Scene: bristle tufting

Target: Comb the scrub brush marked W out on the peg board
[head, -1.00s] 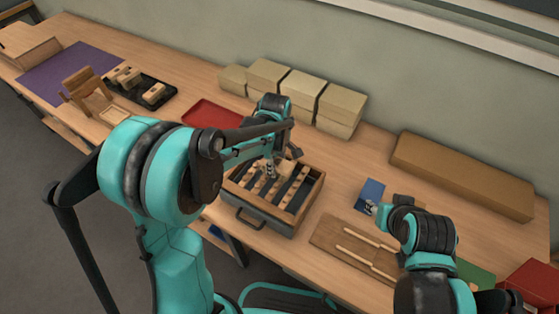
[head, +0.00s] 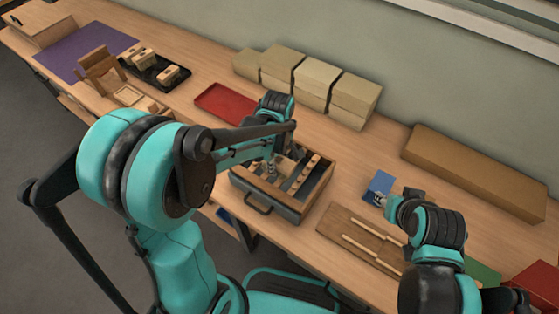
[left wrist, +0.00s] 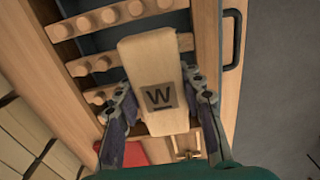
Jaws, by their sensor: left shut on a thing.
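In the left wrist view the scrub brush marked W (left wrist: 152,62) is a pale wooden block with a dark W label. My left gripper (left wrist: 160,112) is shut on it, one finger on each side. The peg board (head: 318,185) is a wooden-framed tray with rows of round pegs and a dark handle at its front; its pegs also show in the left wrist view (left wrist: 112,15). The brush is over the peg rows; its bristles are hidden, so I cannot tell whether they touch. My right gripper (head: 380,199) is by a blue card, its fingers too small to judge.
A red tray (head: 226,103) lies behind the peg board. A black tray (head: 155,71) with several wooden blocks is at the far left, beside a purple mat (head: 85,50). Cartons (head: 310,80) line the wall. A board with two sticks (head: 350,225) lies to the right.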

